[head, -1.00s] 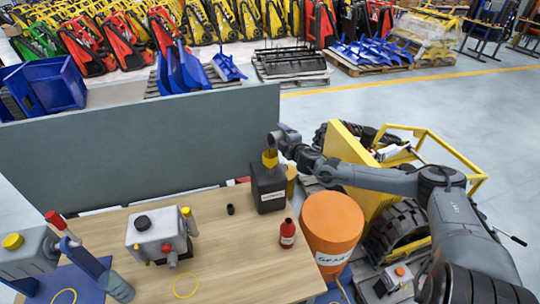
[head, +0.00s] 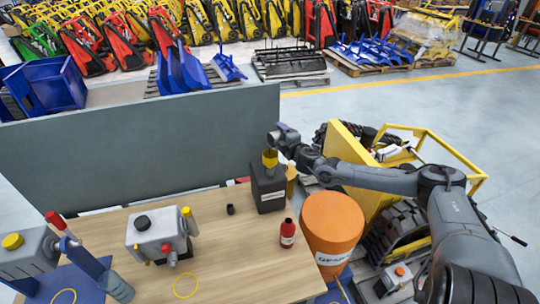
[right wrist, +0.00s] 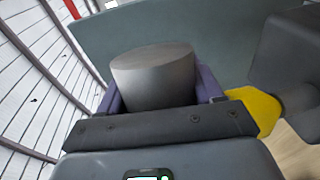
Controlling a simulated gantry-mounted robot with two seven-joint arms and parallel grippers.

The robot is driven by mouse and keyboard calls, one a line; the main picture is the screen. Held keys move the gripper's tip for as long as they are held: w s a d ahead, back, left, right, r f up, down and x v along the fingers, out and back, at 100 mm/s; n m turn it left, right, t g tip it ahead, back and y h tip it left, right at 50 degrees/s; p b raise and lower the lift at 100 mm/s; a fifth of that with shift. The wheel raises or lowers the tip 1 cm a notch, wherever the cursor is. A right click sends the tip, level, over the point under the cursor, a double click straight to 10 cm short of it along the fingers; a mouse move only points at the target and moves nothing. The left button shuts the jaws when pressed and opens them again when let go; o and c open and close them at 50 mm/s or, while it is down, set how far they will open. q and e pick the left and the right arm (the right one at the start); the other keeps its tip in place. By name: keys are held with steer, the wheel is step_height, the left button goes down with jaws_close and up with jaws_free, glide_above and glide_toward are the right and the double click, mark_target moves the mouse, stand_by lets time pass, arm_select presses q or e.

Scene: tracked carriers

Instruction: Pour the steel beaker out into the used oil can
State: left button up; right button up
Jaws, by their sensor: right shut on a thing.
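The used oil can is a dark, square can (head: 268,193) with a white label, standing at the table's far right edge. A yellow funnel (head: 270,158) sits in its top. My right gripper (head: 275,137) is just above the funnel. In the right wrist view it is shut on the steel beaker (right wrist: 155,76), a plain grey cylinder between the purple fingers. The funnel (right wrist: 256,108) and a dark shape like the can show at the right there. In the head view the beaker is mostly hidden by the gripper, and its contents cannot be seen. My left gripper is not in view.
A red bottle (head: 288,233) and an orange drum (head: 331,222) stand close to the can. A grey machine part (head: 157,234) stands further left. A grey panel (head: 140,150) rises behind the table.

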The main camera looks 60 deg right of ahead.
steer(key=shift+r, duration=0.1)
steer(key=shift+r+n, duration=0.1)
steer(key=shift+n, duration=0.2)
stand_by(0.4)
